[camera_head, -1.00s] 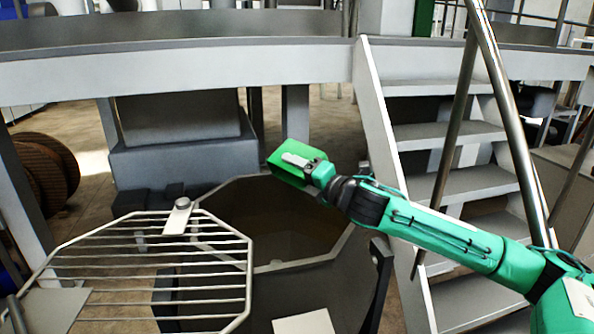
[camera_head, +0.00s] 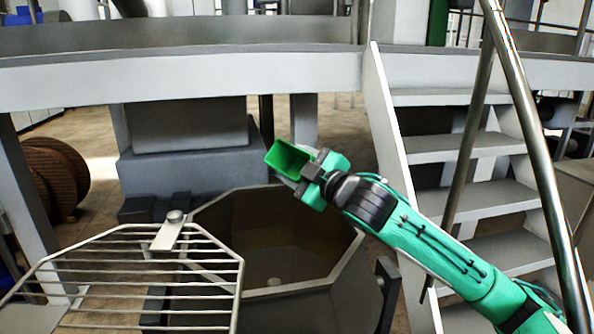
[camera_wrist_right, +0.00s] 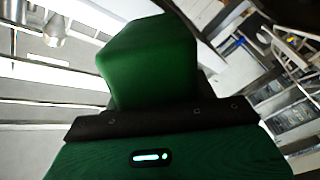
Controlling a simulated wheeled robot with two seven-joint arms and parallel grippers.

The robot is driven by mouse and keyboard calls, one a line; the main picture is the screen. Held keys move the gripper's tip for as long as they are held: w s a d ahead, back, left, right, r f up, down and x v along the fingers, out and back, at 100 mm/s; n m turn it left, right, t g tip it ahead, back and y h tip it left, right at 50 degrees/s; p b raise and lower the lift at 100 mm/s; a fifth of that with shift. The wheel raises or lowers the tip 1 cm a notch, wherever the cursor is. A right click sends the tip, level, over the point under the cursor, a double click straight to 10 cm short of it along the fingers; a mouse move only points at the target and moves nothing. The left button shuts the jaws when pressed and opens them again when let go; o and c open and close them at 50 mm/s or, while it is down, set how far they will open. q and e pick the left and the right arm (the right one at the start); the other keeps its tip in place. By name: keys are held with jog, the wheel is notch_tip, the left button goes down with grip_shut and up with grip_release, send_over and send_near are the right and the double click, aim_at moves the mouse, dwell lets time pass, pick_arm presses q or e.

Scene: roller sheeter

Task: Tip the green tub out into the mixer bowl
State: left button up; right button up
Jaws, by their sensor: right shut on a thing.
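My right gripper (camera_head: 303,172) is shut on the tub. The tub also fills the middle of the right wrist view (camera_wrist_right: 150,62). The mixer bowl (camera_head: 222,207) is an open octagonal vessel below, with a small light patch on its brownish inside floor. My left gripper does not show.
A barred grid lid (camera_head: 140,270) stands open at the left of the bowl. A raised platform edge (camera_head: 200,75) runs behind. Metal stairs (camera_head: 455,146) with a steel handrail (camera_head: 535,150) stand at the right. A cable reel (camera_head: 55,178) is at the far left.

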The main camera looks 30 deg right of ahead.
aim_at(298, 151)
jog(key=m, duration=0.2)
jog(key=r+m, duration=0.1)
jog(key=m, duration=0.2)
jog(key=shift+r+m, duration=0.3)
jog(key=shift+r, duration=0.1)
jog(key=m, duration=0.3)
jog(key=r+m, duration=0.1)
jog(key=shift+w+d+m+g+h, duration=0.1)
jog(key=shift+d+m+g+h, duration=0.2)
jog(key=shift+d+h, duration=0.1)
